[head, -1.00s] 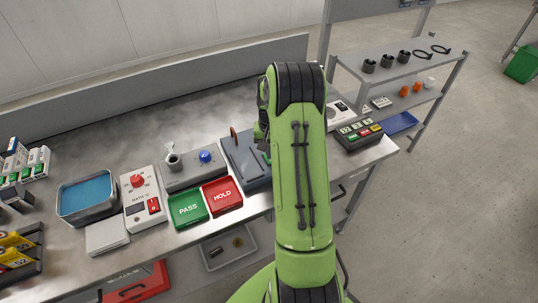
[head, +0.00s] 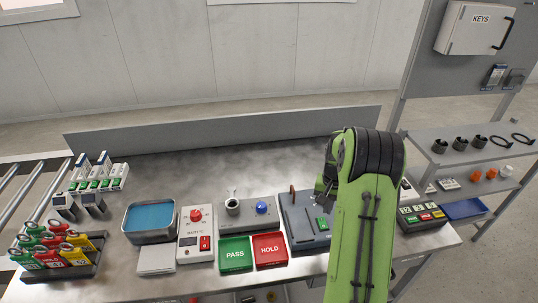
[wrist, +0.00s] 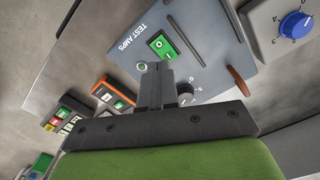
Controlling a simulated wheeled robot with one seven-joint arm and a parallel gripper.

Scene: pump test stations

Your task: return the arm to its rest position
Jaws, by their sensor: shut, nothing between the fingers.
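My green arm (head: 365,235) rises at the right of the head view, bent over the bench. My gripper (wrist: 162,72) shows in the wrist view with its dark fingers together and nothing between them. It is over the grey test unit marked TEST AMPS (wrist: 190,35), with a green switch (wrist: 163,44) beyond the fingertips and a dial (wrist: 187,90) just right of them. I cannot tell the gap to the panel. In the head view the test unit (head: 297,222) is partly hidden by my arm.
The steel bench (head: 180,180) carries a green PASS tray (head: 235,255), a red HOLD tray (head: 270,250), a blue-filled basin (head: 149,221) and a rack of coloured tags (head: 55,255). A shelf (head: 455,150) stands to the right. The bench's back strip is mostly clear.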

